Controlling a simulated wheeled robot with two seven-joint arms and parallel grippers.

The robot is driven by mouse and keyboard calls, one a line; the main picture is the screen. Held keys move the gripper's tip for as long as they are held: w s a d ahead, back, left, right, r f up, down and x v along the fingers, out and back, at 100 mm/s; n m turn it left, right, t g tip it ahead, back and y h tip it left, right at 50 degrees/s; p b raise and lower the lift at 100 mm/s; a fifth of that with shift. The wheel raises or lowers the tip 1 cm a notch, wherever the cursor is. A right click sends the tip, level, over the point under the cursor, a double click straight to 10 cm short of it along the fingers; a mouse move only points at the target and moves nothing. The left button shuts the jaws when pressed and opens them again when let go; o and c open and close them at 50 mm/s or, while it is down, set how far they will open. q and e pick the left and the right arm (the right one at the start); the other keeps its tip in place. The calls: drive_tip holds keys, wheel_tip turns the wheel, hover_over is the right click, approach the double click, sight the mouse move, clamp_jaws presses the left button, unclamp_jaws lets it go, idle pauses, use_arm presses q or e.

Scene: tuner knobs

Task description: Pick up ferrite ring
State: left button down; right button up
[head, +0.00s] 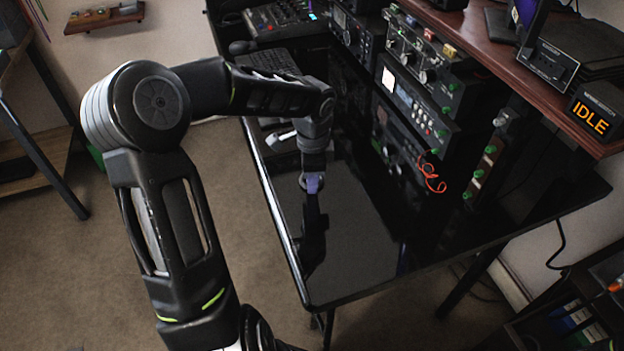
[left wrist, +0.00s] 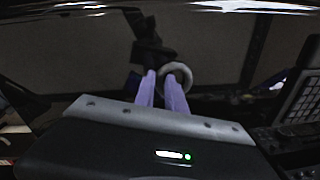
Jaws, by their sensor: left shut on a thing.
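My left gripper (head: 313,184) points down at the glossy black desk top (head: 350,245), with its purple fingertips low over the surface. In the left wrist view, the two purple fingers (left wrist: 161,80) are close together. The grey ferrite ring (left wrist: 181,70) is at their tips, its loop around the right fingertip and its wall pinched between the fingers. In the head view the ring is small and mostly hidden by the gripper. I cannot tell whether it touches the desk. My right gripper is not in view.
A radio unit (head: 415,105) and other rack gear stand along the desk's back. An orange wire (head: 432,182) lies in front of them. A keyboard (head: 268,62) and a mixer (head: 285,20) are at the far end. The near desk top is clear. An IDLE display (head: 590,117) sits on the shelf.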

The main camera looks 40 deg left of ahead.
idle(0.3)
use_arm(q)
wheel_tip(320, 180, up, 10)
drive_tip(key=shift+p, duration=0.4)
